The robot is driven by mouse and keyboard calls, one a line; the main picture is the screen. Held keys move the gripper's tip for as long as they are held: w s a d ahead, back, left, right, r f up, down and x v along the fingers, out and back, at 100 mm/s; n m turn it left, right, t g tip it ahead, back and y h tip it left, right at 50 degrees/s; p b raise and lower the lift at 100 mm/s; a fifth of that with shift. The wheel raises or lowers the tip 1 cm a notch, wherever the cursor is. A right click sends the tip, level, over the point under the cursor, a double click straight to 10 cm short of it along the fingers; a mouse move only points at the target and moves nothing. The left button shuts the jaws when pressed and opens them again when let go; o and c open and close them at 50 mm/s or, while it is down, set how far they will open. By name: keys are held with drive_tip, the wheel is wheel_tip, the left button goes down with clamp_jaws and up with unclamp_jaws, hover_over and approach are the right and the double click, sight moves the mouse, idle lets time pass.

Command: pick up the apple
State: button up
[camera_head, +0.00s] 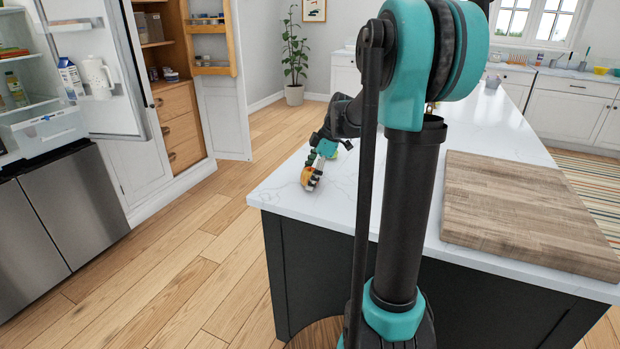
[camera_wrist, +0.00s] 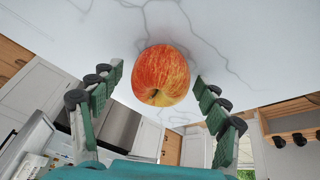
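A red and yellow apple (camera_wrist: 161,76) rests on the white marbled countertop of the island. In the head view the apple (camera_head: 306,177) is near the counter's left edge, partly hidden by my gripper (camera_head: 312,178). In the wrist view my gripper (camera_wrist: 155,105) is open, with one finger on the left and one on the right. The apple lies between and slightly beyond the fingertips, with a visible gap on each side.
A wooden cutting board (camera_head: 530,210) lies on the right part of the countertop (camera_head: 310,208). An open fridge (camera_head: 60,190) and an open cabinet (camera_head: 175,110) stand at the left. A potted plant (camera_head: 294,60) stands at the back. The counter around the apple is mostly clear.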

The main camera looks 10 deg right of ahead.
drive_tip(key=c, duration=1.3)
drive_tip(key=shift+o, duration=0.2)
drive_tip(key=shift+r, duration=0.15)
